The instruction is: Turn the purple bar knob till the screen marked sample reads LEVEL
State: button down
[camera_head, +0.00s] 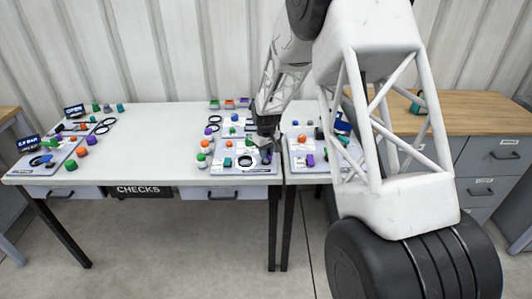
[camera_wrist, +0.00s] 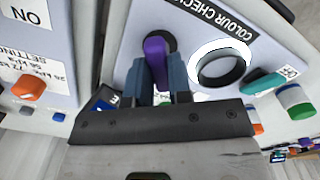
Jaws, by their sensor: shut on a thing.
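The purple bar knob (camera_wrist: 155,52) sits on the grey panel marked COLOUR CHECK (camera_wrist: 205,18) in the wrist view. My gripper (camera_wrist: 163,72) is shut on this knob, with one blue-grey finger on each side of it. In the head view my gripper (camera_head: 267,142) reaches down to the panels at the right of the white table, and the knob cannot be made out there. A small blue screen (camera_wrist: 102,101) is partly hidden behind my gripper in the wrist view. Its reading, and whether it is the one marked sample, cannot be told.
A black ring on a white disc (camera_wrist: 220,66) lies right of the knob. An orange knob (camera_wrist: 28,88) is on the panel at left. The table's middle (camera_head: 155,140) is clear.

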jog(key=shift+n, duration=1.6)
jog(key=c, duration=1)
grip_release()
jog(key=shift+c, duration=0.2)
jog(key=shift+r, duration=0.15)
jog(key=shift+r, duration=3.8)
